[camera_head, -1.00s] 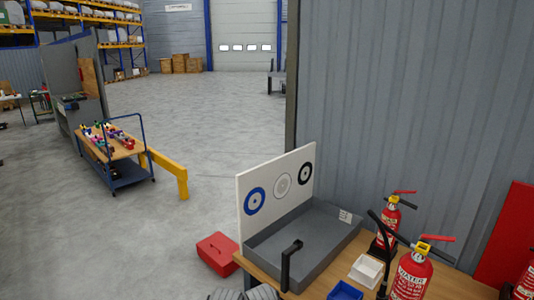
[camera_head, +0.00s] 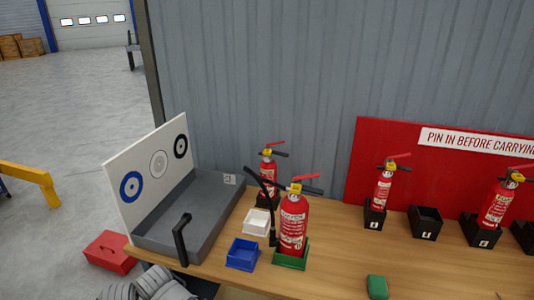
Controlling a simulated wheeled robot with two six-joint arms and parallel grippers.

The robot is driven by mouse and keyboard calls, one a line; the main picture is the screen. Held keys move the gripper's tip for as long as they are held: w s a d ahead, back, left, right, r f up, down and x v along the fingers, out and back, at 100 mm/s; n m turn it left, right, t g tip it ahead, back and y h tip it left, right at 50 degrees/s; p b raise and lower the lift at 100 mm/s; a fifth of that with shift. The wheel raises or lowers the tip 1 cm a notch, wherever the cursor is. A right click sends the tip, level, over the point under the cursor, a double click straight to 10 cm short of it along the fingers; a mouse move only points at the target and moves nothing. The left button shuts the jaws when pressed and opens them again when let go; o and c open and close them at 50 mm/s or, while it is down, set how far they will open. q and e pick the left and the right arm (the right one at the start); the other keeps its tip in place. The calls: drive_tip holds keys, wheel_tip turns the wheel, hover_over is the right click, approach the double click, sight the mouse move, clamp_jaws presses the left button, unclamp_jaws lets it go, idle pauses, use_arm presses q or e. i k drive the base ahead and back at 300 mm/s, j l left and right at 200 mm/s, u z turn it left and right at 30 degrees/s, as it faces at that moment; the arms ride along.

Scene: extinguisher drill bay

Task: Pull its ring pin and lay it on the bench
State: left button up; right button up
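A large red extinguisher (camera_head: 293,225) with a black hose stands upright in a green holder (camera_head: 290,262) on the wooden bench (camera_head: 335,270). Its head has a yellow part (camera_head: 295,188), a red lever and a black handle. A ring pin is too small to make out. Smaller red extinguishers stand behind it (camera_head: 268,170) and to the right, one in a black holder marked with a label (camera_head: 383,188) and one farther right (camera_head: 496,205). Neither of my grippers shows in the head view.
A blue bin (camera_head: 243,254) and a white bin (camera_head: 257,222) stand left of the large extinguisher. A grey tray (camera_head: 215,215) with a target board (camera_head: 113,172) is farther left. An empty black holder (camera_head: 424,222) and a green block (camera_head: 377,287) are on the right. Bare bench lies between.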

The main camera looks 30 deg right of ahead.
sight(422, 267)
drive_tip(key=z, duration=1.55)
drive_tip(key=i+j, duration=0.15)
drive_tip(key=j, duration=0.15)
drive_tip(key=i+j, duration=0.2)
drive_tip(key=j, duration=0.15)
drive_tip(key=i+j+z, duration=0.1)
drive_tip(key=j, duration=0.2)
drive_tip(key=i, duration=0.05)
